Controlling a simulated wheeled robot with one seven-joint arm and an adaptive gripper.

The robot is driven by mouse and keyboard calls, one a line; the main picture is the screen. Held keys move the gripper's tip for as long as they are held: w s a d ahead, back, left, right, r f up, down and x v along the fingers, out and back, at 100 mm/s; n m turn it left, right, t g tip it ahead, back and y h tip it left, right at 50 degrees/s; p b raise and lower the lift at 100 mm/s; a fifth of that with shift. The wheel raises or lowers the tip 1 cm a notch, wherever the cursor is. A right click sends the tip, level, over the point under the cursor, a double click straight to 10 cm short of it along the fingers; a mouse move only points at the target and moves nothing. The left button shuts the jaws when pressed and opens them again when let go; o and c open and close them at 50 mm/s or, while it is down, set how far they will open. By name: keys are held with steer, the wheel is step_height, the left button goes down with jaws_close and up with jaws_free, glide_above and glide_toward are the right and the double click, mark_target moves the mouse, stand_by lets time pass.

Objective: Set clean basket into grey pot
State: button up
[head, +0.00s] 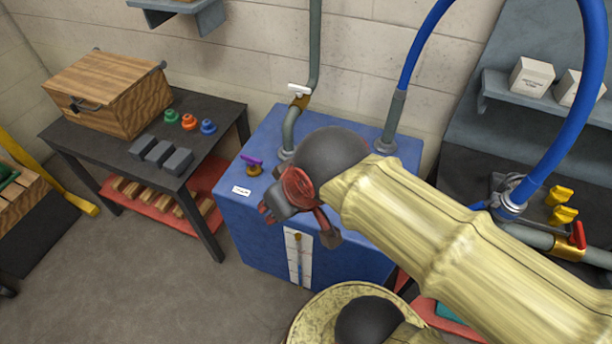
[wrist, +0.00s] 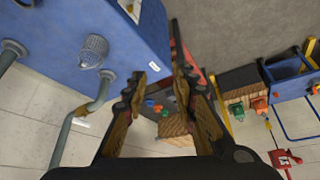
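A light grey, rounded, mesh-like piece that looks like the basket (wrist: 92,50) is on the blue tank in the wrist view. In the head view I cannot see it, and my arm covers part of the tank top there. My gripper (head: 302,222) is over the front of the blue tank (head: 236,216). In the wrist view my gripper (wrist: 170,70) has its two fingers apart with nothing between them; the mesh piece is to their left, apart from them. I cannot make out a grey pot for certain in either view.
Grey pipes (head: 289,128) rise from the tank, close to a purple-handled valve (head: 252,163). A dark table (head: 85,137) at left bears a wooden box (head: 112,92), coloured knobs and grey blocks. Blue hose (head: 562,130) and yellow-handled valves (head: 562,205) stand at right. Floor at front left is clear.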

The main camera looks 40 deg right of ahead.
steer(key=w+d+f+m+g+p, duration=0.1)
steer(key=w+d+f+m+p, duration=0.4)
steer(key=d, duration=0.3)
steer(key=w+d+f+m+g+p, duration=0.2)
steer(key=w+d+f+m+p, duration=0.1)
steer(key=w+d+m+p, duration=0.5)
steer(key=w+d+f+m+g+p, duration=0.1)
steer(key=w+d+f+m+p, duration=0.3)
steer(key=d, duration=0.5)
steer(key=shift+m, duration=0.4)
steer(key=shift+s+a+f+b, duration=0.1)
steer(key=shift+f+b, duration=0.35)
steer(key=shift+f, duration=1.55)
steer(key=shift+s+a+f+b, duration=0.1)
steer(key=shift+f+b, duration=0.35)
steer(key=shift+f, duration=1.5)
steer(key=shift+c, duration=1.3)
